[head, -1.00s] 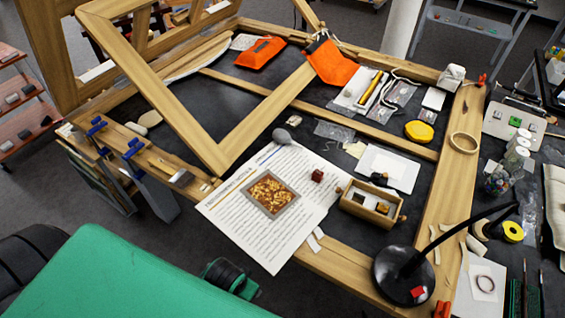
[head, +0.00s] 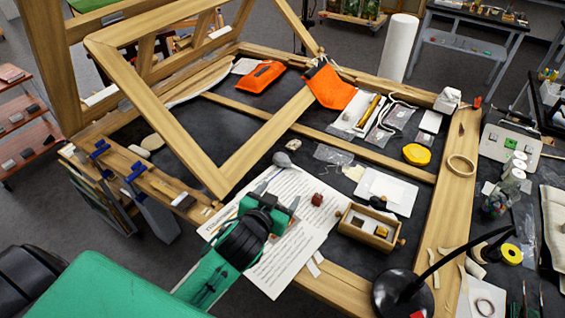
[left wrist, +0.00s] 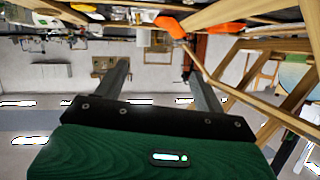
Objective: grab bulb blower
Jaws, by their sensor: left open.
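The bulb blower (head: 282,160) is a small grey rounded bulb lying at the top edge of the printed sheet, just right of the tilted wooden frame's lower corner. My left gripper (head: 278,201) is open and empty over the sheet, a little nearer to me than the blower and apart from it. In the left wrist view both fingers (left wrist: 152,85) stand spread with nothing between them. I cannot make out the blower in that view. My right gripper is not in view.
The printed sheet (head: 285,260) lies partly under my left arm. The leaning wooden frame (head: 190,135) rises close left of the blower. A black lamp base (head: 403,294) stands front right.

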